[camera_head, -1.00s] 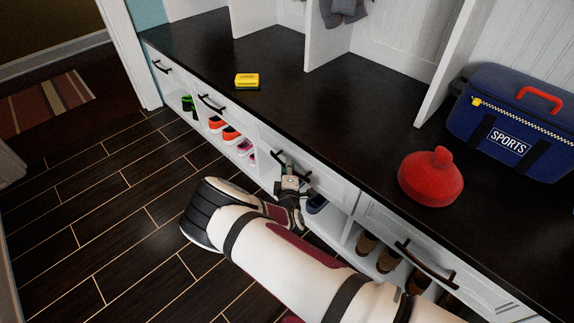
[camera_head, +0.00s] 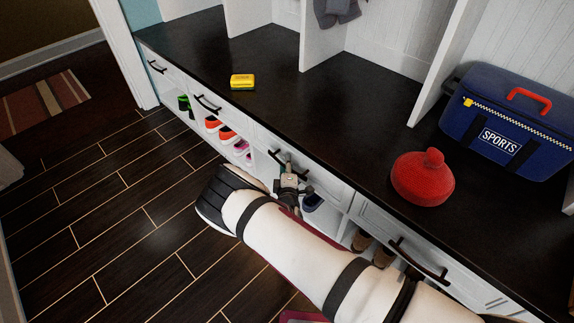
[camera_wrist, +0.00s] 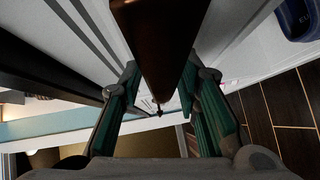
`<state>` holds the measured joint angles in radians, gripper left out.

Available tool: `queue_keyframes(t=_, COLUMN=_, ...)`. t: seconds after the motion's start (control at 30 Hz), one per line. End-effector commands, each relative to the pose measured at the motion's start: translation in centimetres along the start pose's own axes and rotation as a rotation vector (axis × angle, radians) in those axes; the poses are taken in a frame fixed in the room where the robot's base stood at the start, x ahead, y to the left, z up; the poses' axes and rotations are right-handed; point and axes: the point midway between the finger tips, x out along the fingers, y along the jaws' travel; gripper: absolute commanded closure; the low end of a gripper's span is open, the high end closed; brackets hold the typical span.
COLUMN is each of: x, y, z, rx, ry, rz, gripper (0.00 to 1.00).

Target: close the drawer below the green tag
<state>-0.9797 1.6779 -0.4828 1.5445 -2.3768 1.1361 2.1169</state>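A white bench holds a row of drawers with dark bar handles. My gripper (camera_head: 287,172) is at the handle (camera_head: 303,170) of the third drawer from the left. In the wrist view a dark brown bar (camera_wrist: 158,40), likely this handle, runs between my two green-padded fingers (camera_wrist: 160,85). The fingers stand apart, with a gap beside the bar. My gripper and arm hide part of this drawer's front, and I cannot tell how far out it is. I cannot make out a green tag on the bench.
The dark bench top (camera_head: 310,110) carries a yellow sponge-like block (camera_head: 242,82), a red rounded object (camera_head: 423,180) and a blue sports bag (camera_head: 510,125). Shoes (camera_head: 227,133) sit in open cubbies below the drawers. Dark floor (camera_head: 120,210) at left is clear.

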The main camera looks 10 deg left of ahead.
Motion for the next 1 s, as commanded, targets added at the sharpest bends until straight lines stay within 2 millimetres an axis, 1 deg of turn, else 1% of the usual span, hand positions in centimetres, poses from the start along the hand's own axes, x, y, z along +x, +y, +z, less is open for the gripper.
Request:
queue_keyframes(t=0.07, x=-0.2, y=0.0, z=-0.1, rx=0.000, ry=0.001, rz=0.000, gripper=0.70)
queue_keyframes(t=0.17, x=-0.9, y=-0.1, z=0.0, rx=-0.001, ry=0.000, rz=-0.002, gripper=0.70)
queue_keyframes(t=0.27, x=-2.4, y=-0.1, z=0.0, rx=-0.001, ry=-0.001, rz=-0.002, gripper=0.70)
queue_keyframes(t=0.5, x=-7.4, y=-0.1, z=0.0, rx=-0.001, ry=-0.001, rz=-0.003, gripper=0.70)
queue_keyframes(t=0.6, x=-9.2, y=0.0, z=0.0, rx=-0.001, ry=0.000, rz=-0.002, gripper=0.70)
queue_keyframes(t=0.7, x=-10.5, y=-0.1, z=0.1, rx=-0.001, ry=-0.001, rz=-0.001, gripper=0.70)
queue_keyframes(t=0.83, x=-11.6, y=0.0, z=0.1, rx=0.000, ry=-0.001, rz=-0.001, gripper=0.70)
queue_keyframes(t=1.0, x=-12.0, y=0.0, z=0.1, rx=0.001, ry=-0.001, rz=0.000, gripper=0.70)
